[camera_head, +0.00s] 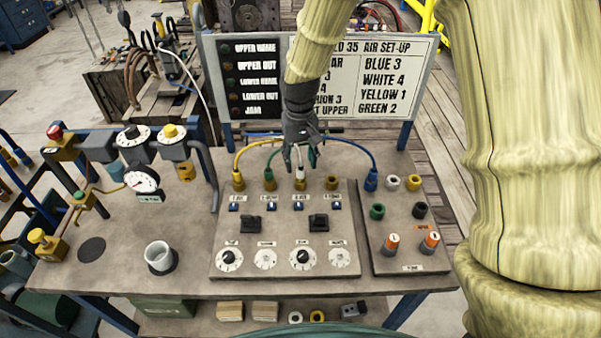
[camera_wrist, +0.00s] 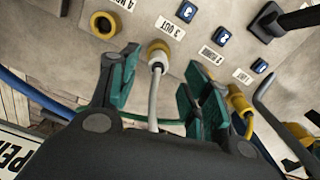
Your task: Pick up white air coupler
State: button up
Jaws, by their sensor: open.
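The white air coupler (camera_head: 300,182) stands in the port row on the bench panel, at the end of a white hose. My gripper (camera_head: 301,156) is open just above the coupler in the head view. In the wrist view my gripper (camera_wrist: 163,80) has green-padded fingers on either side of the hose, apart from it. I cannot tell how far the fingertips are above the coupler.
An empty brass port (camera_head: 332,183) lies between white and blue. A side panel (camera_head: 404,262) holds several coloured fittings. A sign board (camera_head: 385,82) stands behind.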

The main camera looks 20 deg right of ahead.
aim_at(301, 166)
jog(key=shift+w+d+f+p, duration=0.1)
jog(key=shift+f+p, duration=0.45)
jog(key=shift+f, duration=0.75)
jog(key=shift+d+f+p, duration=0.1)
jog(key=shift+f+p, duration=0.4)
jog(key=shift+f, duration=0.75)
grip_shut()
